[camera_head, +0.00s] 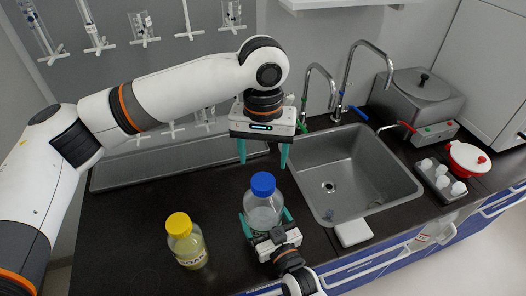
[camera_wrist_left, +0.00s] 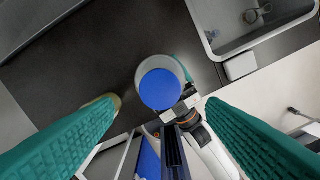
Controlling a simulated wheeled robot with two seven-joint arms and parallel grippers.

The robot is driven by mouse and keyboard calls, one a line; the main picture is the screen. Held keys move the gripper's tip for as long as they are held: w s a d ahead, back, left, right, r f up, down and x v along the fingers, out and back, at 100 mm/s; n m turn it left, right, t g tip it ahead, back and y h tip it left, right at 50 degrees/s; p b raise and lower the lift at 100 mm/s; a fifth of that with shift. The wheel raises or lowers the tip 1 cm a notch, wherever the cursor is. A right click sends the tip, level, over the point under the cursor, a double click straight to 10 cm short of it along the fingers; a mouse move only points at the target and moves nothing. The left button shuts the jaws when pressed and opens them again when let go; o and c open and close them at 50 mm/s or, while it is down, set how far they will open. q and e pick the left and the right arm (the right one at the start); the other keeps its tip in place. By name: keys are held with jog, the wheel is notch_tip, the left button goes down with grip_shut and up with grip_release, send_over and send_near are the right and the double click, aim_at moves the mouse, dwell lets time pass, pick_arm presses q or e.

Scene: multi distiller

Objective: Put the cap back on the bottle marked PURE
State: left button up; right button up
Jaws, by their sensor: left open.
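A clear bottle (camera_head: 264,216) stands upright on the dark counter with a blue cap (camera_head: 263,184) at its mouth. I cannot tell whether the cap is screwed tight. No PURE marking is readable; the front is partly hidden by my right gripper (camera_head: 266,219), whose teal fingers are on both sides of the bottle and appear to grip it. My left gripper (camera_head: 263,162) is open and empty, pointing down above and behind the cap. In the left wrist view the blue cap (camera_wrist_left: 161,89) lies below and between the spread fingers.
A yellow-capped bottle (camera_head: 187,243) with a partly readable label stands left of the blue-capped one. The sink (camera_head: 345,175) with two taps is to the right. A grey rack of white pieces (camera_head: 441,180) and a metal bath (camera_head: 418,95) stand farther right.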

aim_at(263, 181)
pick_arm(q)
jog(key=shift+n, duration=0.5)
jog(key=shift+f, duration=4)
jog(key=shift+c, duration=0.4)
